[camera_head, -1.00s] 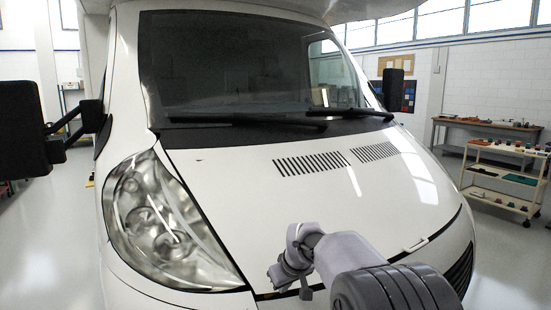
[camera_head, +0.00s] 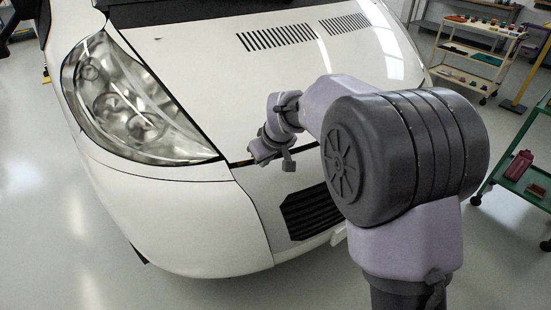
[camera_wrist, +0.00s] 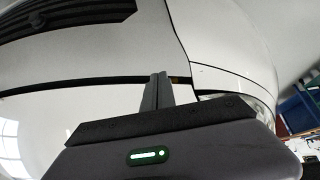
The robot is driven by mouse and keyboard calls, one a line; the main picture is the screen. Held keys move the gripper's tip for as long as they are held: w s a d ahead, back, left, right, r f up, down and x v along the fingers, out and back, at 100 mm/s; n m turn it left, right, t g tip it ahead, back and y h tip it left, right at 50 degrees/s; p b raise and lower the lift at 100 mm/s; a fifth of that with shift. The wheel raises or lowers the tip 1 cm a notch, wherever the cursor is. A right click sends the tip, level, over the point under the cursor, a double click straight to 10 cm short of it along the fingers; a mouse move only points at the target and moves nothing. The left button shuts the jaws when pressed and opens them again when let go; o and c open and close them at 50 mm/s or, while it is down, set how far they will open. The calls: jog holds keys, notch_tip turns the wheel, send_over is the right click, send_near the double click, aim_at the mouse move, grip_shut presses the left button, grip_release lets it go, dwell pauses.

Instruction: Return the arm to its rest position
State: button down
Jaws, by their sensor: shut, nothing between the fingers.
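My arm reaches from the lower right of the head view towards the front of a white motorhome (camera_head: 205,205). My gripper (camera_head: 258,158) is small in that view, in front of the seam between bonnet and bumper, right of the headlight (camera_head: 120,100). In the wrist view its two fingers (camera_wrist: 158,90) stand together, shut and empty, with the white bodywork and its dark seam behind them. I cannot tell how wide the gap to the bodywork is.
A dark grille (camera_head: 310,212) is in the bumper, just left of my arm. A green cart (camera_head: 508,180) with a dark red bottle (camera_head: 517,165) stands at the right. A cream cart (camera_head: 470,55) stands farther back. The floor at the lower left is clear.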

jog(key=s+d+r+m, duration=0.3)
jog(key=s+d+r, duration=0.2)
jog(key=s, duration=0.3)
jog(key=s+d+r+m, duration=0.2)
jog(key=s+d+r, duration=0.3)
jog(key=s, duration=0.4)
jog(key=s+d+m, duration=0.4)
jog(key=s+m, duration=0.2)
jog(key=s, duration=1.1)
jog(key=shift+s+f+m+t+h, duration=0.2)
jog(key=shift+f+m+t+h, duration=0.1)
jog(key=shift+m+h, duration=0.1)
jog(key=shift+d+r, duration=0.1)
